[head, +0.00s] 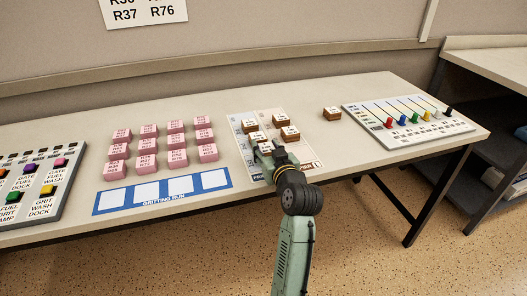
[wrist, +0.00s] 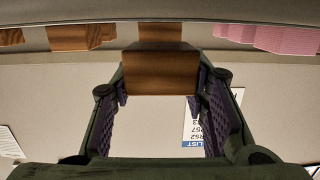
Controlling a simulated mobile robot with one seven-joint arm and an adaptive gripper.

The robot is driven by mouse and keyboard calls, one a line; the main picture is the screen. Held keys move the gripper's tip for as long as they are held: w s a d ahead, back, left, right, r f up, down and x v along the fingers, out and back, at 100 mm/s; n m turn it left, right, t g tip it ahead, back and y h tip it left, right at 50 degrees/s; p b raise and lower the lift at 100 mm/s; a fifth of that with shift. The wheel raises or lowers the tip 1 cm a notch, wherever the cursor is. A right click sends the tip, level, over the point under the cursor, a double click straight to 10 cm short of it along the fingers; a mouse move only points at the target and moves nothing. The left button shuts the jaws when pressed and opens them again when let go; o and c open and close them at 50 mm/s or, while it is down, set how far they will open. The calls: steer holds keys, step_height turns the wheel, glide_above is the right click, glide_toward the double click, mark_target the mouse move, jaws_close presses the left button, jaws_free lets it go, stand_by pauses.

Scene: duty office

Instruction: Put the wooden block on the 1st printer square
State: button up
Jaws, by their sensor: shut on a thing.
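My gripper (head: 270,152) is over the near part of a pale printed sheet (head: 240,142) on the table. In the wrist view my gripper (wrist: 160,95) is shut on a brown wooden block (wrist: 160,75), held between the fingertips. In the head view the held block is mostly hidden by the gripper. Several other wooden blocks with white labels, such as this block (head: 290,133), stand on the sheet just beyond. A lone wooden block (head: 332,113) is to the right. I cannot tell which marking is the 1st printer square.
Rows of pink blocks (head: 147,145) stand left, behind a blue strip (head: 103,203) with white squares. A button panel (head: 35,190) is far left. A white board (head: 410,122) with coloured pegs is right. The front table edge is close to my arm.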

steer(key=shift+w+f, duration=0.1)
steer(key=shift+f, duration=0.8)
steer(key=shift+w+a, duration=0.1)
steer(key=shift+r, duration=0.2)
steer(key=shift+f, duration=0.2)
steer(key=o, duration=1.1)
steer(key=shift+o, duration=0.2)
